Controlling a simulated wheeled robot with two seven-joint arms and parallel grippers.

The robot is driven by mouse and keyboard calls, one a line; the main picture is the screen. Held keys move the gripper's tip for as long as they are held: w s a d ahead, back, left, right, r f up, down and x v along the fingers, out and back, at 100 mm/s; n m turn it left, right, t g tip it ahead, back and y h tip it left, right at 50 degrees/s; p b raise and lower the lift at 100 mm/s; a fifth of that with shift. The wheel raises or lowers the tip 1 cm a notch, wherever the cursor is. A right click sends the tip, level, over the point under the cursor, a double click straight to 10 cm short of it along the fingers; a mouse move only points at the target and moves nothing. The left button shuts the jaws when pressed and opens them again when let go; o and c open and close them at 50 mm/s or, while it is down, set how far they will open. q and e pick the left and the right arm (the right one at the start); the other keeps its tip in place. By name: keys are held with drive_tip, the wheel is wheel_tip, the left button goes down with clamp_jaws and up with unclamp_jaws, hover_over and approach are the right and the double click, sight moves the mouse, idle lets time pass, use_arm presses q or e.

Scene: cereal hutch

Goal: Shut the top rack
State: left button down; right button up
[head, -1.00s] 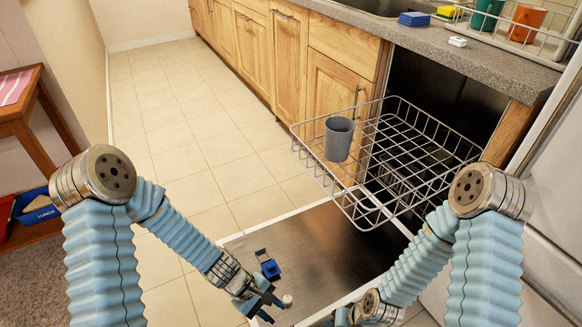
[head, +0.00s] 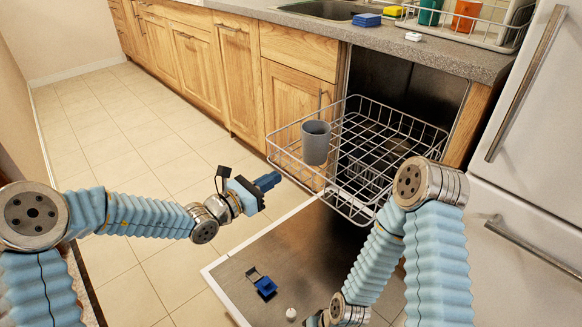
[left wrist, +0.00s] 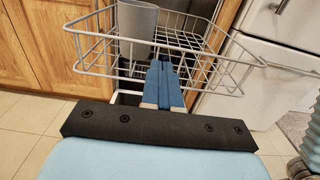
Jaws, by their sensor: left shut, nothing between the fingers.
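The top rack (head: 385,140) is a grey wire basket pulled out of the dishwasher over its lowered door (head: 225,272). A grey cup (head: 316,143) stands in its front left part. My left gripper (head: 270,181) is shut and empty, with blue fingers pointing at the rack's front left side. In the left wrist view the shut fingers (left wrist: 163,82) overlap the front wires of the rack (left wrist: 95,60); I cannot tell whether they touch. The cup (left wrist: 138,25) shows there just beyond, left of the fingers.
Wooden cabinets (head: 292,95) stand left of the dishwasher, a white fridge (head: 520,150) right. The tiled floor (head: 150,150) at left is clear.

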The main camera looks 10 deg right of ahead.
sight(301, 163)
use_arm(q)
drive_tip(key=x, duration=0.7)
drive_tip(key=shift+w+d+p, duration=0.1)
drive_tip(key=shift+d+p, duration=0.15)
drive_tip(key=shift+p, duration=0.15)
use_arm(e)
drive_tip(key=shift+r, duration=0.5)
